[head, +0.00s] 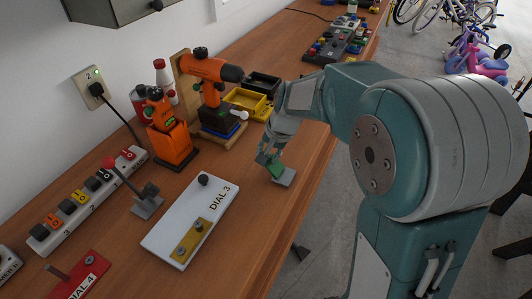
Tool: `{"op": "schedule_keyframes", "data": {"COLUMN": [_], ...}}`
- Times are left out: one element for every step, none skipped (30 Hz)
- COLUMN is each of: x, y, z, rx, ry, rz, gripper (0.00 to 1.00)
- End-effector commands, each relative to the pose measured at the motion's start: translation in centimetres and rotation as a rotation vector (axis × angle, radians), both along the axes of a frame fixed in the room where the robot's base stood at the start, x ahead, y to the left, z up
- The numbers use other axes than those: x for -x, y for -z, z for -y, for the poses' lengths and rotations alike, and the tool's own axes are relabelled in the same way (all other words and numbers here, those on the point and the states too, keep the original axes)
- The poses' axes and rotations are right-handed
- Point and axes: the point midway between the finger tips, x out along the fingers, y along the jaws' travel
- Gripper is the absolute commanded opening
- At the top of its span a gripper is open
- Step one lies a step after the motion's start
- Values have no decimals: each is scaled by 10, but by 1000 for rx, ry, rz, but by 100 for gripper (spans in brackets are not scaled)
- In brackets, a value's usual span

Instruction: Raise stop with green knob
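A small green piece (275,168), which may be the green knob, shows at the tip of my gripper, over a small grey metal plate (285,178) on the workbench. My gripper (267,157) points down at it from above, near the bench's right edge. The fingers cover much of the green piece. I cannot tell whether they are shut on it or only beside it, nor whether the stop is up or down.
A white DIAL 3 board (185,225) lies left of my gripper. Button boxes (345,40) sit farther back.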

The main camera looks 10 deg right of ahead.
Motion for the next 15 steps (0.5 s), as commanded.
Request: {"op": "schedule_keyframes", "data": {"x": [2,2,3,3,3,3,4,4,4,4,5,5,5,6,6], "y": [2,2,1,1,1,1,0,0,0,0,0,0,0,0,0], "z": [1,1,2,2,2,3,3,4,4,4,5,5,5,5,6], "rx": [-8,-14,-21,-27,-33,-38,-44,-50,-55,-61,-66,-72,-77,-83,-89], "ry": [-1,0,-1,-1,0,-1,0,1,0,0,-1,-2,-1,-1,-1], "rz": [0,3,9,12,15,20,24,26,30,33,36,41,43,46,50], "gripper": [0,0,0,0,0,0,0,0,0,0,0,0,0,0,0]}}
